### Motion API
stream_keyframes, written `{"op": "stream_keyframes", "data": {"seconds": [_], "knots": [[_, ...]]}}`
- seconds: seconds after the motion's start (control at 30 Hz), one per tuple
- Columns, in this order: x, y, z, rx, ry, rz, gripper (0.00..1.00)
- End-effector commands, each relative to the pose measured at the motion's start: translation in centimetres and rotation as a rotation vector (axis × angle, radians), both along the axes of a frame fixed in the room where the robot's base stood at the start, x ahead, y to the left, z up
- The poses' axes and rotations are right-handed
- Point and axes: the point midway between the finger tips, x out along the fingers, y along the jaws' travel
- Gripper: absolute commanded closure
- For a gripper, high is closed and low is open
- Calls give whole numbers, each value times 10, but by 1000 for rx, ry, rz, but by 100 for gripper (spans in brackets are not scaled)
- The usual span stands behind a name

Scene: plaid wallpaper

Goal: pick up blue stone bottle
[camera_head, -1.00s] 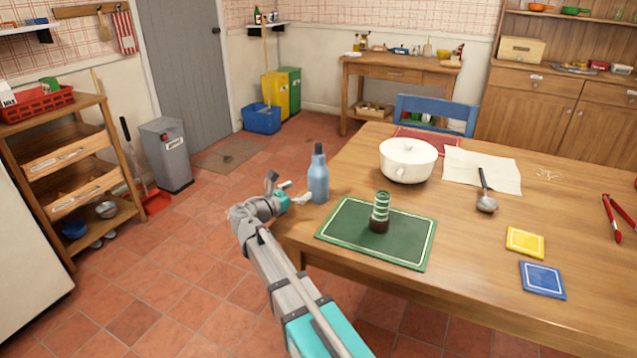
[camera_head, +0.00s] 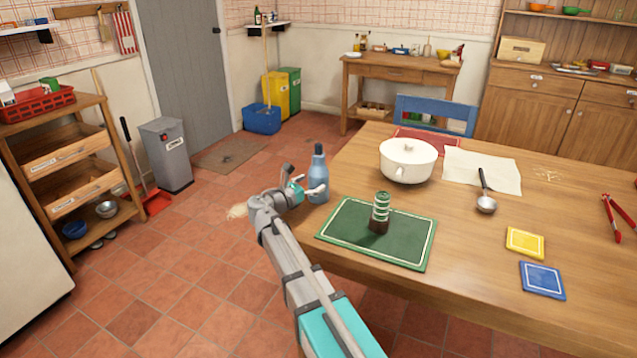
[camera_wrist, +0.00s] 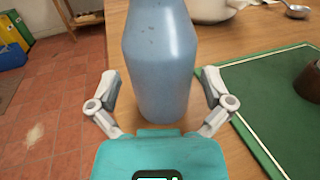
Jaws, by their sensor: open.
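The blue stone bottle (camera_head: 318,178) stands upright near the left corner of the wooden table, with a dark cap on top. My gripper (camera_head: 312,190) is at the bottle's near left side, low on its body. In the wrist view the bottle (camera_wrist: 160,55) fills the middle, its top cut off by the frame edge. My gripper (camera_wrist: 160,100) is open there, one finger on each side of the bottle. A narrow gap shows between the bottle and each finger.
A ladle (camera_head: 485,198), a yellow coaster (camera_head: 525,242) and a blue coaster (camera_head: 542,280) lie farther right.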

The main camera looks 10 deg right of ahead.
Motion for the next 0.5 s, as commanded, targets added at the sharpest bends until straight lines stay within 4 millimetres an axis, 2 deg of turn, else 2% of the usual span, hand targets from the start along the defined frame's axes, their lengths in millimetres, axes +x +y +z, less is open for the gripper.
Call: {"op": "stream_keyframes", "data": {"seconds": [0.2,0.5], "knots": [[15,-20,0,0,0,-1,0],[18,-24,0,0,0,1,0]]}}
